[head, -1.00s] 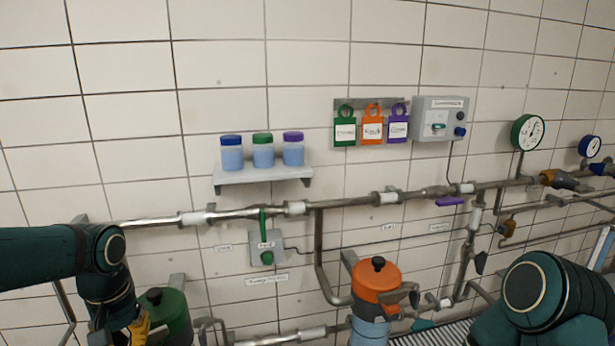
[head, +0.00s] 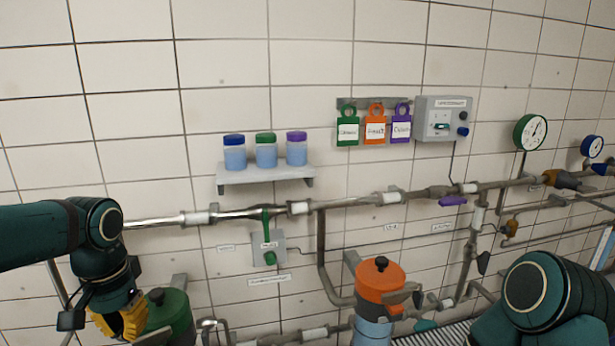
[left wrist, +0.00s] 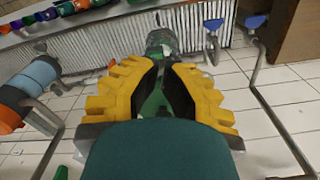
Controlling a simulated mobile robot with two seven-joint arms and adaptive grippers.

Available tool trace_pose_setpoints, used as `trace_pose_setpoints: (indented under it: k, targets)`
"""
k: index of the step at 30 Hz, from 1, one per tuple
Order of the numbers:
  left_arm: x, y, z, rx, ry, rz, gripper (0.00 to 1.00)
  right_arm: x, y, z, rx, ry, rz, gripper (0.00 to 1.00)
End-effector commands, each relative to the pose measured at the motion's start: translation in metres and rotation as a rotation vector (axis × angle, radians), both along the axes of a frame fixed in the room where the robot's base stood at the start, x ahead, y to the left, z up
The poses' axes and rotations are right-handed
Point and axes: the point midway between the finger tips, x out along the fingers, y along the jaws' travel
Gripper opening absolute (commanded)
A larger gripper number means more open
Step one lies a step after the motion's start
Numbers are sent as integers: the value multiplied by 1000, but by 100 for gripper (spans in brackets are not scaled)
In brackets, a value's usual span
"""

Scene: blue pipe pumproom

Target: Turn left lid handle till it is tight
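The left filter housing has a green lid (head: 176,316) with a black knob (head: 156,297) on top, at the lower left of the head view. My left gripper (head: 122,324), with yellow fingers, is just left of this lid and overlaps its edge in the picture. In the left wrist view the two yellow fingers (left wrist: 158,92) stand apart, with black inner pads and a gap between them. Something green shows in and beyond the gap; I cannot tell whether the fingers touch it. My right arm shows at the lower right, but its gripper is out of view.
An orange-lidded housing (head: 380,283) stands to the right. A metal pipe (head: 240,214) runs along the wall above, with a green-handled valve (head: 266,228). A shelf (head: 262,174) holds three jars.

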Motion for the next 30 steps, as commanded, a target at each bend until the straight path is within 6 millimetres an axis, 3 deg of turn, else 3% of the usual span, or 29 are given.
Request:
trace_pose_setpoints:
  k: [5, 11, 21, 30]
  targets:
    - [-3, -4, 1, 1, 1, -149, 0, 0, 0, -8, 1, 0, 0, 47]
    - [-4, -6, -4, 1, 2, -183, 0, 0, 0, -15, 0, 0, 0, 47]
    - [-4, -6, -42, 1, 2, -180, 0, 1, 2, -53, -6, 0, 0, 47]
    - [-4, -6, -66, 1, 1, -180, 0, 1, 3, -69, -10, 2, -1, 47]
